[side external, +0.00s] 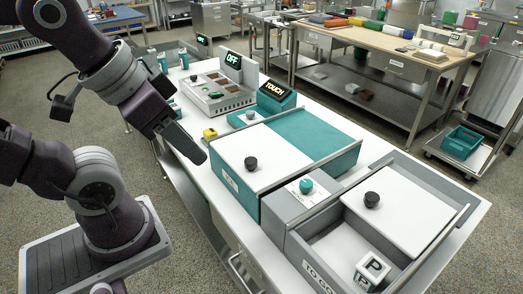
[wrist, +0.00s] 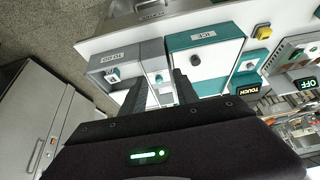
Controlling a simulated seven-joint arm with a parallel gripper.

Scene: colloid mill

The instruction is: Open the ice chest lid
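The ice chest (side external: 233,188) is a teal box on the white counter. Its flat white lid (side external: 275,165) bears a black knob (side external: 251,163) and lies over the near-left part of the top, beside a teal panel (side external: 316,134). In the wrist view the chest's ICE label (wrist: 203,36) and knob (wrist: 196,60) show at upper right. My gripper (side external: 196,152) is in the air left of the chest, apart from the knob. In the wrist view its two dark fingers stand apart with nothing between them (wrist: 160,80).
A grey TO GO box (side external: 318,278) sits right of the chest, its white lid (side external: 400,207) leaving a gap with a lettered cube (side external: 373,268) inside. A narrow grey box with a teal knob (side external: 306,185) stands between. Behind are the TOUCH display (side external: 275,91) and OFF device (side external: 217,94).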

